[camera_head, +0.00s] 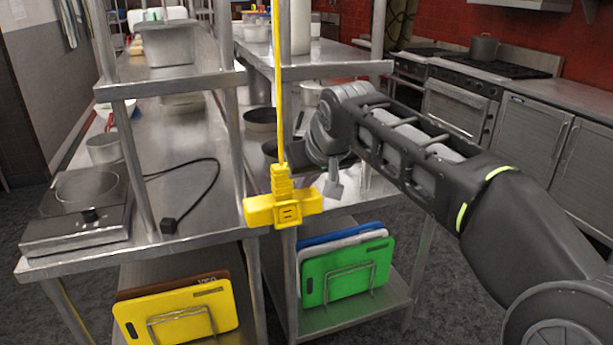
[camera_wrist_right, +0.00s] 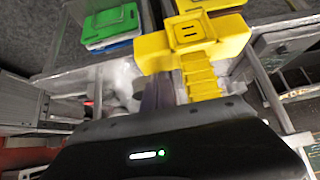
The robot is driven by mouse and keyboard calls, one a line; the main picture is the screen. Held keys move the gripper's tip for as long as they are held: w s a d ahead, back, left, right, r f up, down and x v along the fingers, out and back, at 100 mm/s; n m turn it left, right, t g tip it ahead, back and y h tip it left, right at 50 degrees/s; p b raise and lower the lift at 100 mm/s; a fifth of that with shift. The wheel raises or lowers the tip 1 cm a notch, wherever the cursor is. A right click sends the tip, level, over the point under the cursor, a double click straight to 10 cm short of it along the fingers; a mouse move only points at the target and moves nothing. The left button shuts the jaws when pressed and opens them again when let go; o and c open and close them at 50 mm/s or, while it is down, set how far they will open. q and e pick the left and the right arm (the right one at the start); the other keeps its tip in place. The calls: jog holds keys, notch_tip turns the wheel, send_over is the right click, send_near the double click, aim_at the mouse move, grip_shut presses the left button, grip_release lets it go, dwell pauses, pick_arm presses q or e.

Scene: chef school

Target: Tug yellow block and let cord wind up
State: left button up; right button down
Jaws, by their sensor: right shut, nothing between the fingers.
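The yellow block (camera_head: 284,208) hangs upright at the end of a taut yellow cord (camera_head: 278,90) in front of the steel shelving. It has a wide cross-piece and a ribbed stem above. In the right wrist view the block (camera_wrist_right: 192,40) is large and close, its ribbed stem running down toward my gripper housing. My right gripper (camera_head: 333,186) is just right of the block in the head view, pointing down, shut and empty. The dark finger shape (camera_wrist_right: 160,92) shows beside the stem in the wrist view; whether they touch is unclear. My left gripper is out of view.
A steel table with shelf posts stands behind the block. A hot plate (camera_head: 85,205) with a black cable lies left. Dark pans (camera_head: 262,119) stand behind. Yellow (camera_head: 205,307) and green (camera_head: 345,272) boards stand on the lower shelf.

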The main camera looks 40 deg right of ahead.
aim_at(307, 205)
jog(key=shift+f+b, duration=2.25)
jog(key=shift+f, duration=0.85)
